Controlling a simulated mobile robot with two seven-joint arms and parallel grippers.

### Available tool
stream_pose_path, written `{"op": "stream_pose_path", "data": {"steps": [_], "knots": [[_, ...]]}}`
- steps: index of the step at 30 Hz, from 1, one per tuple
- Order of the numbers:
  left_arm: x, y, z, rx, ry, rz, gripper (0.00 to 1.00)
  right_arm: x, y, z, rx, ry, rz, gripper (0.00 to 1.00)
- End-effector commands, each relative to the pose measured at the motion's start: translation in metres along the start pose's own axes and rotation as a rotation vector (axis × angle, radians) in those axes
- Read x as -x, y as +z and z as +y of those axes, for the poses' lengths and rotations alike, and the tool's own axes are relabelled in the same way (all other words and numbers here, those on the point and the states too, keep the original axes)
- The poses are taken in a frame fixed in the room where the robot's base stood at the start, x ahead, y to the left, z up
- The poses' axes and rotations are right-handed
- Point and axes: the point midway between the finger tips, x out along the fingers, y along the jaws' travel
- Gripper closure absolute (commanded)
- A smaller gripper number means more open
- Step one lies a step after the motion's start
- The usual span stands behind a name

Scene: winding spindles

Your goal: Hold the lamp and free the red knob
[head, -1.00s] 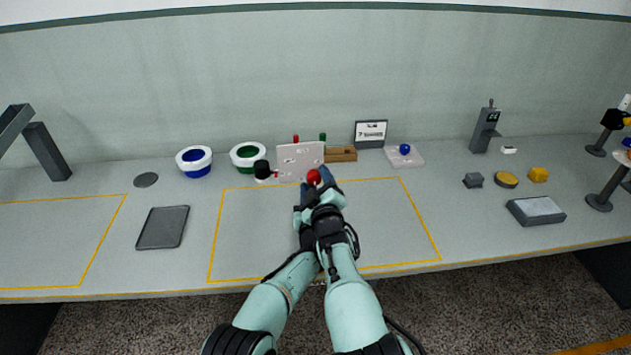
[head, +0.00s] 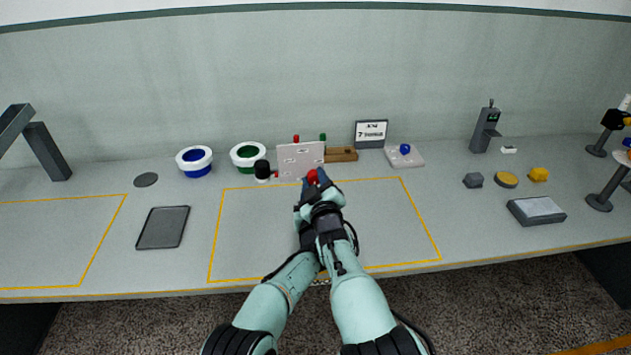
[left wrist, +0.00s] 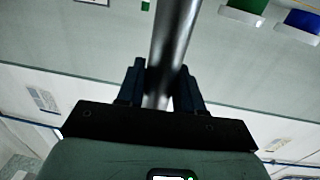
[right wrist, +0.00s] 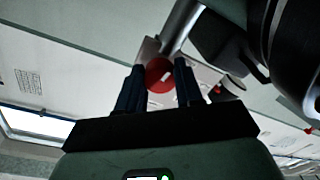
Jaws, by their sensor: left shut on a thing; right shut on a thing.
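The red knob (head: 311,177) shows at the front of a small white upright panel (head: 290,162) in the head view. In the right wrist view the round red knob (right wrist: 159,74) sits between the fingers of my right gripper (right wrist: 160,84), which is shut on it. My left gripper (left wrist: 161,88) is shut on a smooth grey metal bar (left wrist: 173,40), which I take to be part of the lamp. The bar also shows behind the knob in the right wrist view (right wrist: 180,27). In the head view my right gripper (head: 318,178) hides most of my left one.
Left of the panel are a black knob (head: 262,169) and white-rimmed green (head: 247,155) and blue (head: 195,161) bowls. A wooden block (head: 341,154) and a pad with a blue ball (head: 405,150) stand right. A dark tray (head: 163,228) lies left. The yellow-outlined area is mostly clear.

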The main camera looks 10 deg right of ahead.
Motion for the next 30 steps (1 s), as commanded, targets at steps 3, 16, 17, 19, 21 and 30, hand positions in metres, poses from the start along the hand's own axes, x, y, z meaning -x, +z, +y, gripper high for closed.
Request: {"op": "stream_pose_path", "data": {"steps": [3,16,17,19,21,30], "knots": [[0.001,0.011,0.0,-0.003,0.003,-0.02,1.0,0.0,0.001,0.001,0.0,0.002,-0.001,0.95],[0.001,0.011,0.0,-0.003,0.003,-0.02,1.0,0.0,0.001,0.0,0.002,0.001,0.0,0.39],[0.001,0.011,0.0,-0.003,0.003,-0.02,1.0,0.0,0.0,0.0,0.002,0.001,0.0,0.39],[0.001,0.011,0.0,-0.003,0.003,-0.02,1.0,0.003,0.0,0.0,0.001,0.0,-0.001,0.39],[0.001,0.011,0.0,-0.003,0.003,-0.02,1.0,0.007,-0.001,0.0,0.001,0.0,0.0,0.39],[0.001,0.011,0.0,-0.003,0.003,-0.02,1.0,0.059,-0.001,0.0,-0.004,-0.001,0.001,0.39]]}}
